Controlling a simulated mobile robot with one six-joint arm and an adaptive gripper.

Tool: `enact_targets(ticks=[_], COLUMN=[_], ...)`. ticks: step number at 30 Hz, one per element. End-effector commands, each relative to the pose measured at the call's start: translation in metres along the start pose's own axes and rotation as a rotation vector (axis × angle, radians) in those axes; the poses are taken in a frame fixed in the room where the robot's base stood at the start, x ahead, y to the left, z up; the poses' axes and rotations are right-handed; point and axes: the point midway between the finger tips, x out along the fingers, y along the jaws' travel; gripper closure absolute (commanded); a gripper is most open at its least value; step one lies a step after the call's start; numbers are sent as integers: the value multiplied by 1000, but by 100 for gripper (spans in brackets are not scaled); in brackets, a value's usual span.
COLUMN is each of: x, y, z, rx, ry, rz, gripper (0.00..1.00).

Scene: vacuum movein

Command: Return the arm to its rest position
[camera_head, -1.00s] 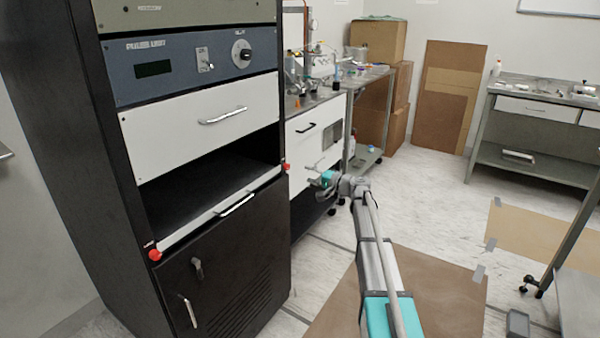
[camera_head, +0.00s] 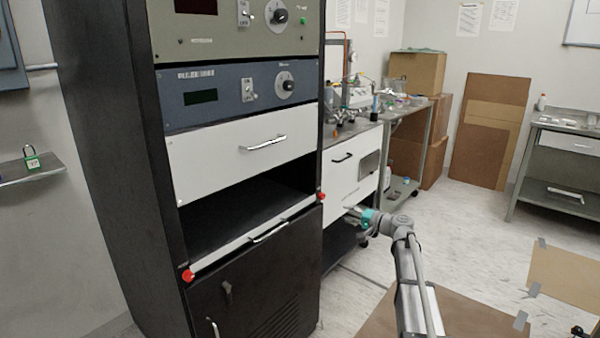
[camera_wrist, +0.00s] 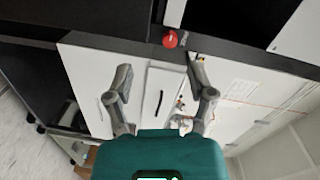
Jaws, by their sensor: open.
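My arm reaches forward from the lower right of the head view, its grey links extended. My gripper (camera_head: 352,213) is at its end, in front of the white drawer bench beside the black rack. In the wrist view the two fingers of my gripper (camera_wrist: 160,88) are spread wide apart with nothing between them. Behind the fingers the wrist view shows the white bench front with a dark handle (camera_wrist: 159,101). The gripper appears apart from the bench and the rack.
The black rack (camera_head: 115,150) stands close on the left, with an open slot and red knobs (camera_head: 188,275) at its shelf edge. A steel bench (camera_head: 570,130) is at the right. Cardboard boxes (camera_head: 418,72) stand at the back.

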Motion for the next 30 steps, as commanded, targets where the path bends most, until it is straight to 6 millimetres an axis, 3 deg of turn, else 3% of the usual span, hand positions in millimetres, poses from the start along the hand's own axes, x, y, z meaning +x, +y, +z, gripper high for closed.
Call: enact_targets(ticks=[8, 14, 21, 30], x=[2, -12, -49, -112], y=[24, 50, 78, 101], z=[97, 172, 247, 313], rx=[-84, -156, -237, -329], ry=[-179, -330, -489, -635], rz=[215, 425, 691, 1025], gripper=[29, 29, 29, 29])
